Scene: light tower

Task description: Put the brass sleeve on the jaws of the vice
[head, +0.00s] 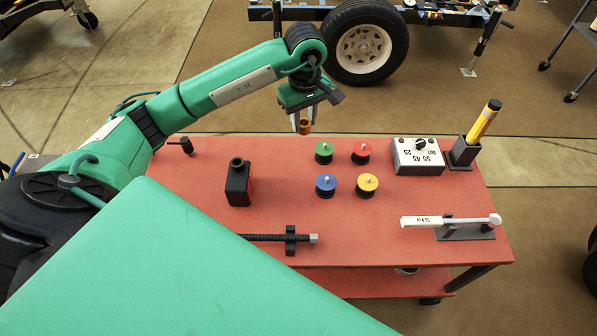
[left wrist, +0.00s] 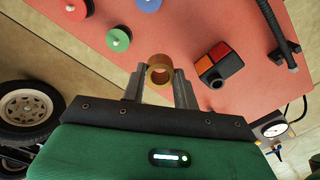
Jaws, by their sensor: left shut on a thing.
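The brass sleeve (head: 305,127) is a short hollow tube between the fingertips of my left gripper (head: 303,122), just past the table's far edge. In the left wrist view the brass sleeve (left wrist: 159,84) shows its round open end, and the left gripper (left wrist: 160,82) is shut on it, one finger on each side. The sleeve is clear of the things on the table. I cannot make out with certainty a vice or its jaws in either view. My right gripper is not in view.
The red table (head: 430,255) holds a black block with a round top (head: 238,184), several coloured knobs, a white control box (head: 417,155), a yellow-handled tool (head: 484,122), a white-handled tool (head: 450,221) and a black rod in a block (head: 290,240). A wheel (head: 364,47) stands behind.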

